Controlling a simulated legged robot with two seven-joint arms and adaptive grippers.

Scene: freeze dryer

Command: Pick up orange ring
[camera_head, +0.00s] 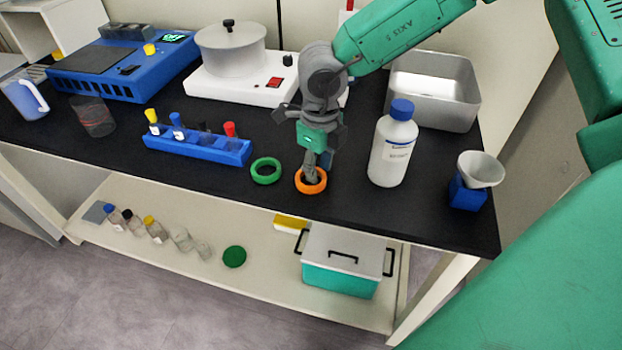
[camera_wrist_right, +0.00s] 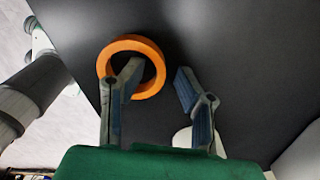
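The orange ring (camera_head: 311,189) lies on the black bench top near its front edge, just right of the green ring. It also shows in the right wrist view (camera_wrist_right: 132,42). My right gripper (camera_head: 318,170) points down over the orange ring. In the right wrist view my right gripper (camera_wrist_right: 160,74) is open, with one fingertip over or inside the ring's hole and the other outside it to the right. A gap shows between the outer finger and the ring. Whether the inner finger touches the ring is unclear. My left gripper is not in view.
The green ring (camera_head: 266,171) lies close to the left. A blue rack (camera_head: 197,149) with colored-cap tubes stands further left. A white bottle (camera_head: 393,148) and a funnel on a blue stand (camera_head: 468,195) stand right. A metal tray (camera_head: 433,95) stands behind.

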